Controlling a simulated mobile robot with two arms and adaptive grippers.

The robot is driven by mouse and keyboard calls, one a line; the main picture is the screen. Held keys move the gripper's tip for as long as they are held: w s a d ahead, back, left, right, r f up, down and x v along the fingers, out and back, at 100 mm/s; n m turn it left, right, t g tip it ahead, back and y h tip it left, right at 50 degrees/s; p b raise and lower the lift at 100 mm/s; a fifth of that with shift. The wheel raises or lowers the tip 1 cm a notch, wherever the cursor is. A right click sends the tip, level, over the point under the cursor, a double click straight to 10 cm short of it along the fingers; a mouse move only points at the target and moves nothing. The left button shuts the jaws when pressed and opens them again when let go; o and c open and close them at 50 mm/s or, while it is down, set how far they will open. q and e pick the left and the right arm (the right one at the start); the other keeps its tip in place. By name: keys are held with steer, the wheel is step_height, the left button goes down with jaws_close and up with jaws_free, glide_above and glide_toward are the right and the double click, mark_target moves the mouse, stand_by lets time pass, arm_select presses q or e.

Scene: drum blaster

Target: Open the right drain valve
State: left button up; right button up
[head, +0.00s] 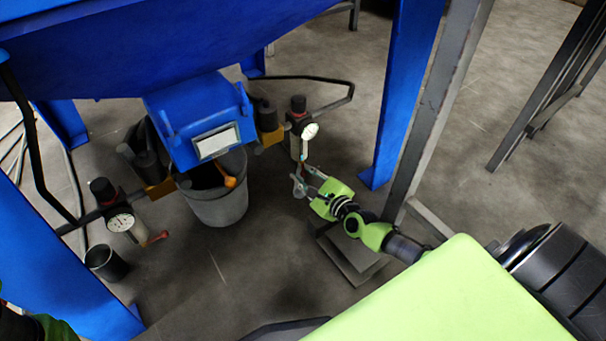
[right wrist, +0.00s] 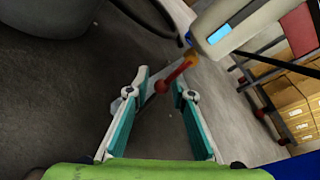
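The right drain valve shows in the right wrist view as a short red lever (right wrist: 176,76) below a pale cylinder with a blue window (right wrist: 222,33). In the head view the right filter unit (head: 295,145), with its white gauge, hangs right of the blue chute; its lever is too small to make out. My right gripper (head: 303,180) is just below this unit. In the right wrist view the gripper (right wrist: 160,84) is open, with the red lever lying between and just beyond the fingertips. Contact cannot be told. My left gripper is not in view.
A grey bucket (head: 218,205) stands under the blue chute. A left filter unit with a gauge (head: 121,222) and a red lever (head: 157,238) is at the left.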

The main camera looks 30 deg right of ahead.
steer(key=shift+s, duration=0.1)
steer(key=v, duration=1.2)
steer(key=shift+r, duration=0.1)
